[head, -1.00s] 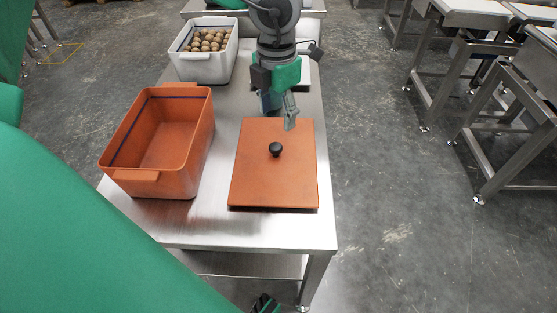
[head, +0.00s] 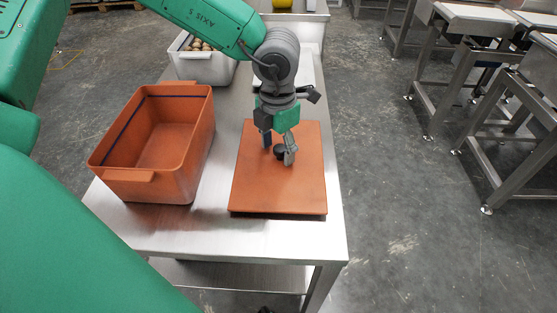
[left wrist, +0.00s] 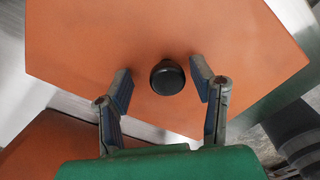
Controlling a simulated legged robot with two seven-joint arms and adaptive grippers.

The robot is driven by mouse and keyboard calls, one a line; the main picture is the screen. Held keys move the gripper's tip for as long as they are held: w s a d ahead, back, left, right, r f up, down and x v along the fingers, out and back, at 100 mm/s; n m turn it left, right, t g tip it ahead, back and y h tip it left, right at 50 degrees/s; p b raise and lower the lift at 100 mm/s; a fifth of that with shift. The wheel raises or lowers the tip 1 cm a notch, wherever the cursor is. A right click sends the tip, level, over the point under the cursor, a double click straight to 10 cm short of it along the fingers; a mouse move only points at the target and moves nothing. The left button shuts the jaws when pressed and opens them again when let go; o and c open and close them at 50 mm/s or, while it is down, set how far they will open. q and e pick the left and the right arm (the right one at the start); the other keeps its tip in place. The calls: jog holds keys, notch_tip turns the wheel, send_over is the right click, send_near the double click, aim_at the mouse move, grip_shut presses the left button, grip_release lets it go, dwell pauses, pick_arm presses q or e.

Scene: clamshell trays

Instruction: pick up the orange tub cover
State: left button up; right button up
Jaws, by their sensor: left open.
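The orange tub cover (head: 285,190) lies flat on the steel table, with a round black knob (head: 280,153) at its middle. My left gripper (head: 279,153) is over the cover, its fingers on either side of the knob in the head view. In the left wrist view, the gripper (left wrist: 160,90) is open and the black knob (left wrist: 167,77) sits between the two fingertips, with a gap on each side. The orange cover (left wrist: 110,35) fills most of that view. I cannot tell the exact height of the fingertips over the cover. My right gripper is not in view.
An open, empty orange tub (head: 190,190) stands left of the cover on the steel table (head: 215,235). A white tub (head: 190,68) of round brown items is behind it, partly hidden by my arm.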

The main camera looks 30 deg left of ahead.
pick_arm(q)
jog(key=shift+d+r, duration=0.1)
jog(key=shift+d, duration=0.1)
jog(key=c, duration=1.1)
jog(key=shift+d+r, duration=0.15)
jog(key=shift+d, duration=0.15)
grip_shut()
